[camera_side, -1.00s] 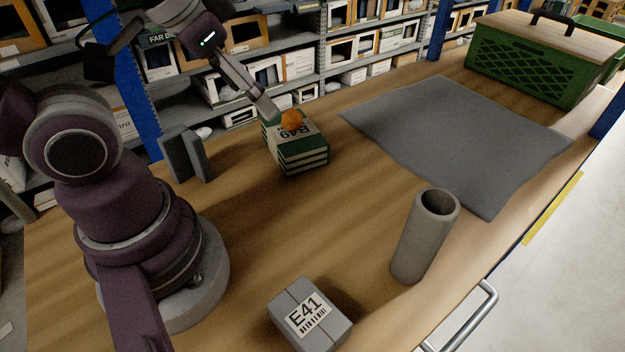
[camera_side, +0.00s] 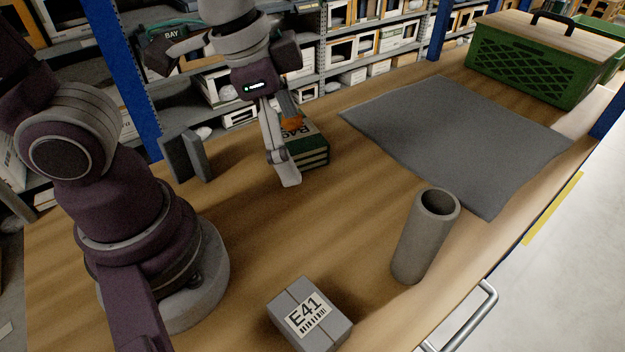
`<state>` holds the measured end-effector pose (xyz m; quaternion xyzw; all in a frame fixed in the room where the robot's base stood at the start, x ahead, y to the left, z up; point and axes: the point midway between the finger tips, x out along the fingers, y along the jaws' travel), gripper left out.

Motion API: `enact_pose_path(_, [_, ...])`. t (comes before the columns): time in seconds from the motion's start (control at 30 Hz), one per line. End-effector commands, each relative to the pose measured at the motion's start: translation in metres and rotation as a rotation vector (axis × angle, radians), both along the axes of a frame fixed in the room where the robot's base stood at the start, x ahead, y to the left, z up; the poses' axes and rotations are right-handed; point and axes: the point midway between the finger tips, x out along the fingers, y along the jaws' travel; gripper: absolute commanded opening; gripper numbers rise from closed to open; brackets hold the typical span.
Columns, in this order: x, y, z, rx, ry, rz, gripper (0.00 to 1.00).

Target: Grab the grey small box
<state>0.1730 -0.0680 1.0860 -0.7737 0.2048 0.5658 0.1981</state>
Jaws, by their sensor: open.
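The small grey box (camera_side: 323,330), labelled E41 with a barcode, sits on the wooden table at the front, close to the near edge. My gripper (camera_side: 288,150) is open and points down beside the green and white stack, well behind the grey box. It holds nothing that I can see. Its near finger covers part of the stack.
The green and white stack (camera_side: 316,152) bears a small orange object (camera_side: 291,123). A grey tube (camera_side: 415,245) stands to the right of the box. A grey bookend-like piece (camera_side: 178,160), a grey mat (camera_side: 450,130) and a green crate (camera_side: 520,75) are farther back. The table's middle is clear.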

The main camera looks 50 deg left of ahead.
Motion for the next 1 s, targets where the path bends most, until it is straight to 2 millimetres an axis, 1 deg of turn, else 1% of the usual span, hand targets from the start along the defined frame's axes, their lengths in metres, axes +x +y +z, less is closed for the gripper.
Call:
enact_pose_path(0.03, [-0.006, -0.025, -0.014, 0.046, 0.061, -0.190, 0.96])
enact_pose_path(0.1, [-0.018, -0.055, -0.032, 0.105, 0.121, -0.433, 0.96])
enact_pose_path(0.2, [-0.038, -0.083, -0.053, 0.167, 0.182, -0.696, 0.96])
enact_pose_path(0.3, [-0.052, -0.097, -0.066, 0.203, 0.215, -0.838, 0.96])
enact_pose_path(0.37, [-0.055, -0.099, -0.075, 0.212, 0.224, -0.872, 0.96])
enact_pose_path(0.5, [-0.056, -0.099, -0.103, 0.216, 0.229, -0.876, 0.96])
enact_pose_path(0.67, [-0.055, -0.100, -0.122, 0.213, 0.224, -0.874, 0.96])
enact_pose_path(0.9, [-0.054, -0.101, -0.162, 0.214, 0.227, -0.872, 0.96])
enact_pose_path(1.0, [-0.054, -0.102, -0.171, 0.212, 0.222, -0.871, 0.96])
